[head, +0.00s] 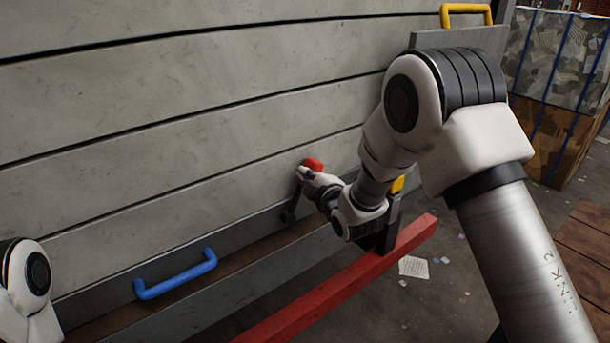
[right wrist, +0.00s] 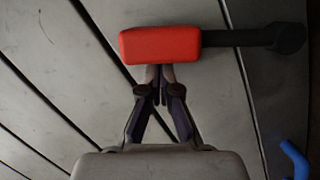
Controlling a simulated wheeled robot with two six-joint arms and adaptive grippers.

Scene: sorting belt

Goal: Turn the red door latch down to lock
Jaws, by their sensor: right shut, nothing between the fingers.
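The red latch grip (head: 313,163) is at the upper end of a dark lever, which runs down to a pivot (head: 288,215) low on the grey slatted door. The lever stands up, slightly tilted. In the right wrist view the red grip (right wrist: 160,45) lies across the top, with its dark arm (right wrist: 230,39) running right to the pivot. My right gripper (head: 306,174) is at the red grip and partly covers it. Its fingertips (right wrist: 160,74) are together, right against or very near the grip's edge, with nothing between them. My left gripper is out of view.
A blue handle (head: 176,275) is at the lower left, and a yellow handle (head: 466,10) is at the top right. A red beam (head: 345,285) runs along the floor. Bales (head: 560,60) stand at the far right. Paper (head: 413,267) lies on the floor.

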